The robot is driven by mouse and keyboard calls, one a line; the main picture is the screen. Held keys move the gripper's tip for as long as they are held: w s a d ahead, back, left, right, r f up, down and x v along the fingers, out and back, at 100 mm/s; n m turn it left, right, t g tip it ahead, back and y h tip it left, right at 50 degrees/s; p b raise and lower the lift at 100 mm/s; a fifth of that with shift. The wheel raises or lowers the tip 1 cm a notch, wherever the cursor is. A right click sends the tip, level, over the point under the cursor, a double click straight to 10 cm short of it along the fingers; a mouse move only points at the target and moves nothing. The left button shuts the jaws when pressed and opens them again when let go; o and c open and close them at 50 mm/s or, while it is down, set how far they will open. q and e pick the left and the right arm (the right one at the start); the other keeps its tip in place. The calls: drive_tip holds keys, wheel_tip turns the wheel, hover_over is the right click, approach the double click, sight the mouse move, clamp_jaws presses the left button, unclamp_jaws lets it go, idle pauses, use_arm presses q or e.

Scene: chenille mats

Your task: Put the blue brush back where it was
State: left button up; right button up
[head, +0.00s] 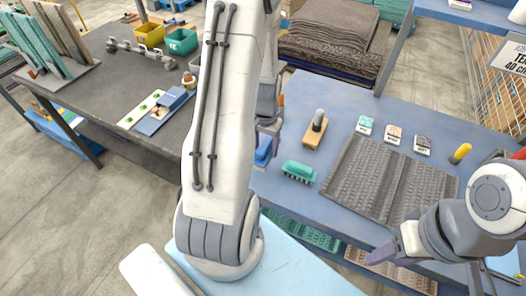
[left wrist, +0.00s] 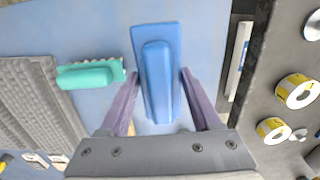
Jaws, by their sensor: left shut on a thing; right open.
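The blue brush (left wrist: 160,85) has a flat rectangular base and a raised handle, seen from above in the left wrist view. My left gripper (left wrist: 160,73) is shut on its handle, one purple finger on each side. In the head view a part of the brush (head: 264,150) shows beside my left arm, which hides the rest and the fingers. The brush is over or on the blue table (head: 335,95); I cannot tell if it touches. My right gripper (head: 385,252) is open and empty at the table's front edge, right of the middle; its fingers are partly hidden.
A teal brush (head: 299,171) lies right of the blue brush. A wooden brush (head: 316,130) and a grey ribbed mat (head: 385,180) are further right. Small labelled cards (head: 394,134) and a yellow-topped item (head: 460,153) stand behind the mat. A dark table (head: 110,75) stands left.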

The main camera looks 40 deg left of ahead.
use_arm(q)
drive_tip(key=shift+a+f, duration=0.5)
drive_tip(key=shift+a, duration=0.3)
wheel_tip(320, 180, down, 4)
drive_tip(key=shift+r+p, duration=0.15)
drive_tip(key=shift+p, duration=0.4)
drive_tip(key=shift+f, duration=0.25)
drive_tip(key=shift+f, duration=0.15)
drive_tip(key=o, duration=1.2)
